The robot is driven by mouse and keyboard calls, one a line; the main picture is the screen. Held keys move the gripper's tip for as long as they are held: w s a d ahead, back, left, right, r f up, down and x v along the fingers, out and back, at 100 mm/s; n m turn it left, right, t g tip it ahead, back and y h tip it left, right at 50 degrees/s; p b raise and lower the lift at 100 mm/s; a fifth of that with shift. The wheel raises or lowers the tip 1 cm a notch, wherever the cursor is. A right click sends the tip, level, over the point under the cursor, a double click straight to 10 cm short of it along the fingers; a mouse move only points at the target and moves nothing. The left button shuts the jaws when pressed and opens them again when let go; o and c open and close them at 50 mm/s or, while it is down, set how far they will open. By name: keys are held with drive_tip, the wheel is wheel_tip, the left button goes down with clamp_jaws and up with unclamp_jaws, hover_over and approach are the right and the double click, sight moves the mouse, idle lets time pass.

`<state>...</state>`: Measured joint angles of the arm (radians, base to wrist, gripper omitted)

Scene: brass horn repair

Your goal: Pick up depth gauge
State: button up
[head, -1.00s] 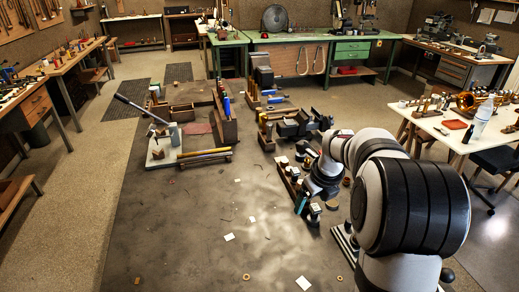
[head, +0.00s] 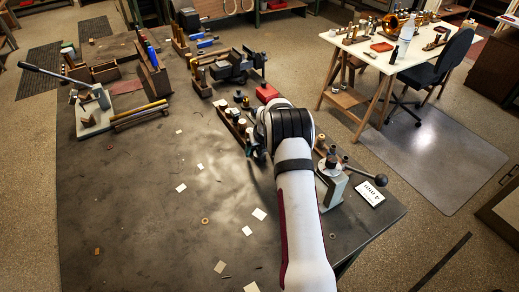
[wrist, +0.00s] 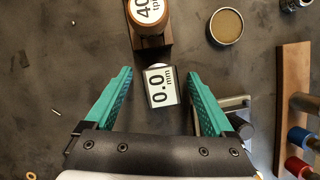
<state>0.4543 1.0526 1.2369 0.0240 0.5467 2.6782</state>
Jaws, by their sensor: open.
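The depth gauge (wrist: 161,87) shows in the wrist view as a small block with a white face reading "0.0 mm". My gripper (wrist: 158,76) is open, with one teal finger on each side of the gauge. Both fingers look apart from it, and nothing is held. How high the fingers are above the bench cannot be told. In the head view my own arm hides the fingers, and I cannot make out the gauge there.
A round tin (wrist: 226,27) and a wooden rack (wrist: 291,85) lie to the right, with a metal plate (wrist: 236,106) nearer. The bench (head: 140,210) has clear room at left.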

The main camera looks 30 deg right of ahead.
clamp_jaws()
idle(0.5)
drive_tip(key=shift+r, duration=0.55)
wheel_tip(320, 180, up, 3)
drive_tip(key=shift+r, duration=0.1)
drive_tip(key=s+d+r, duration=0.8)
drive_tip(key=s+r, duration=0.2)
drive_tip(key=s, duration=0.3)
drive_tip(key=shift+d+r, duration=0.2)
drive_tip(key=shift+d, duration=0.1)
